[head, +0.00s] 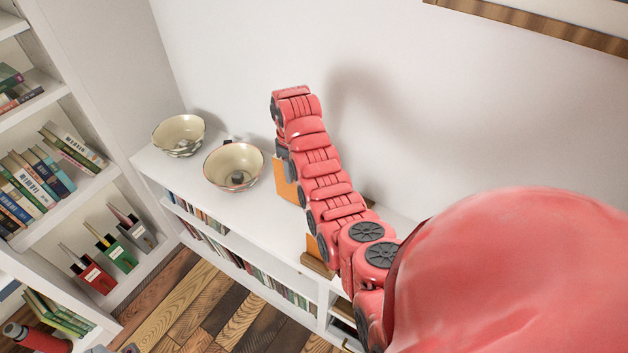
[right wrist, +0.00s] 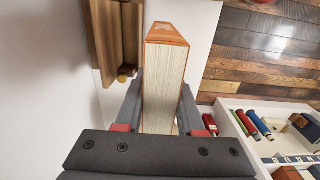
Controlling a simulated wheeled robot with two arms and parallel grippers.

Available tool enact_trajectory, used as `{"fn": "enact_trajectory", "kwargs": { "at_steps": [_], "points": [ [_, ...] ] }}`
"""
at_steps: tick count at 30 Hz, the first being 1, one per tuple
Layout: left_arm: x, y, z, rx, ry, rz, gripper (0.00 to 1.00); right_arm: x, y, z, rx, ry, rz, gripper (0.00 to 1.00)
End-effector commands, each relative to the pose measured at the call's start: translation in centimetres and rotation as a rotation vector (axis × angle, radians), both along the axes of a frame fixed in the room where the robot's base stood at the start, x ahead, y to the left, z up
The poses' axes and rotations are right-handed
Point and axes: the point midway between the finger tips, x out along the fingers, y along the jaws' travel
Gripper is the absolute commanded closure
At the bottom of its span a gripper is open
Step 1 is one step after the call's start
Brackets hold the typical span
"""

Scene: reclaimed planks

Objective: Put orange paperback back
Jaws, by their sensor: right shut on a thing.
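My right gripper (right wrist: 161,90) is shut on the orange paperback (right wrist: 166,80), with one finger on each side. In the right wrist view its pale page edges face the camera and its orange cover edge shows at the far end. In the head view my red right arm covers the gripper; an orange panel (head: 286,180) shows left of the arm above the white shelf top, and a smaller orange patch (head: 312,246) shows lower down. I cannot tell if both belong to one book.
A wooden holder (right wrist: 112,40) stands left of the book; its base (head: 318,264) shows beside my arm. Two patterned bowls (head: 179,135) (head: 234,166) stand on the low white bookcase (head: 160,178). A tall bookcase (head: 105,110) with several books stands at left.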

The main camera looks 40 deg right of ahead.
Motion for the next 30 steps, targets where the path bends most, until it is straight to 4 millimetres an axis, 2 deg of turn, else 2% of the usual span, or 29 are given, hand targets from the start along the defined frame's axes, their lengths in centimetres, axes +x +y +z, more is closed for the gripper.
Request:
{"fn": "enact_trajectory", "kwargs": {
  "at_steps": [6,9,12,27,30],
  "points": [
    [0.0,0.0,-0.8,0.000,0.000,0.000,1.00,-0.2,0.1,-3.1,0.002,0.006,0.001,1.00],
    [0.0,0.0,0.7,0.000,-0.001,0.000,1.00,-0.2,0.1,-4.5,0.003,0.009,0.000,1.00],
    [0.0,0.0,0.9,0.000,0.000,0.000,1.00,-0.1,0.0,-6.0,0.002,0.004,0.000,1.00],
    [0.0,0.0,1.7,0.000,0.000,0.000,1.00,-0.1,0.0,-9.9,0.001,0.004,0.001,1.00],
    [0.0,0.0,1.7,0.000,0.000,0.000,1.00,0.0,0.0,-10.2,0.000,0.000,0.000,1.00]
  ]
}}
